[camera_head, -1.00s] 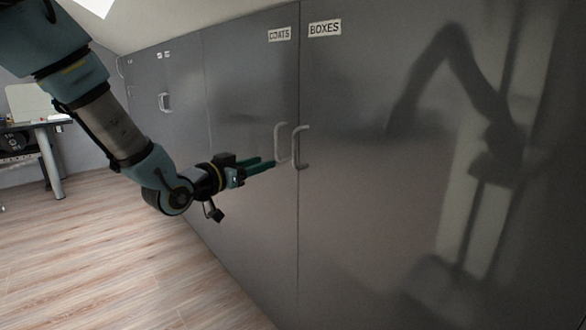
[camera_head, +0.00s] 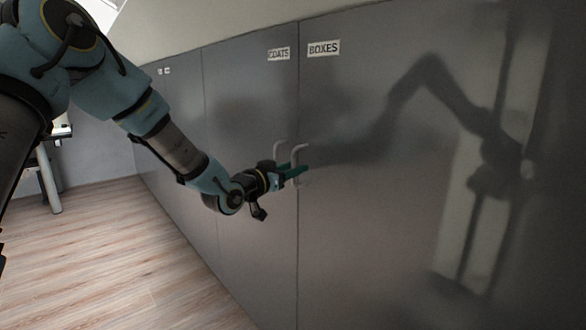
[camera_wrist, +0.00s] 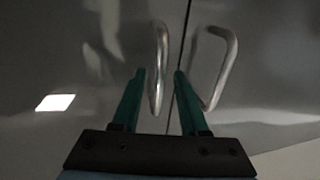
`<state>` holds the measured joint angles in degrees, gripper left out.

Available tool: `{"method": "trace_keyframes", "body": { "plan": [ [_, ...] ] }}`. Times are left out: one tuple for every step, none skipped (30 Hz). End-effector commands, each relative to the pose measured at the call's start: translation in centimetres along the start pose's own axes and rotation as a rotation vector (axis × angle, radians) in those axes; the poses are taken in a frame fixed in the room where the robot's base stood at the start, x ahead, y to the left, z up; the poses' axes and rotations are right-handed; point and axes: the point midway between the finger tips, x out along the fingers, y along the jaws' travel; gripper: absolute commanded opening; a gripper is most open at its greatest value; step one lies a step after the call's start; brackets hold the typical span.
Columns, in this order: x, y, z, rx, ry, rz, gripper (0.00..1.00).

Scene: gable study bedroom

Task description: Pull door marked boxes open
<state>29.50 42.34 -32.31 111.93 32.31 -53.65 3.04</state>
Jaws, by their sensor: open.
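The grey door marked BOXES (camera_head: 400,230) is shut, with its label (camera_head: 323,49) at its upper left. Its upright bar handle (camera_head: 299,148) is near the seam on the door's left edge. My gripper (camera_head: 299,170) is at this handle, open, with teal fingers pointing at the door. In the wrist view, one handle (camera_wrist: 163,50) lies between the open fingers (camera_wrist: 160,73), apparently the BOXES handle; a gap shows on both sides. The lower part of the handle is partly hidden by my fingers in the head view.
The shut door marked COATS (camera_head: 250,110) adjoins on the left. Its handle (camera_head: 279,150) is close beside my gripper, and also shows outside the right finger in the wrist view (camera_wrist: 231,62). The wooden floor (camera_head: 130,260) is clear in front. A desk (camera_head: 50,175) stands far left.

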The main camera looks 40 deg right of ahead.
Motion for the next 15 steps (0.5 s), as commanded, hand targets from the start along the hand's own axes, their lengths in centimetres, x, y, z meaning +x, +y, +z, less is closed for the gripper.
{"method": "trace_keyframes", "body": {
  "plan": [
    [0.02, 0.01, 0.02, 0.000, 0.000, 0.000, 0.43],
    [0.02, 0.01, 0.02, 0.000, 0.000, 0.000, 0.43],
    [0.01, 0.01, 0.03, 0.000, 0.000, 0.000, 0.43],
    [0.00, 0.01, 0.03, 0.000, 0.000, 0.000, 0.43],
    [0.00, 0.01, 0.03, 0.000, 0.000, 0.000, 0.43],
    [-0.01, 0.01, 0.03, 0.000, 0.000, 0.000, 0.41],
    [-0.01, 0.01, 0.03, 0.000, 0.000, 0.000, 0.38],
    [-0.01, 0.01, 0.03, 0.000, 0.000, 0.000, 0.34],
    [-0.02, 0.01, 0.03, 0.000, 0.000, 0.000, 0.30],
    [-0.02, 0.01, 0.03, 0.000, 0.000, 0.000, 0.27],
    [-0.02, 0.01, 0.03, 0.000, 0.000, 0.000, 0.23],
    [-0.02, 0.01, 0.03, 0.000, 0.000, 0.000, 0.19],
    [-0.03, 0.01, 0.03, 0.000, 0.000, 0.000, 0.15],
    [-0.03, 0.01, 0.03, 0.000, 0.000, 0.000, 0.12],
    [-0.03, 0.01, 0.03, 0.000, 0.000, 0.000, 0.07]
  ]
}}
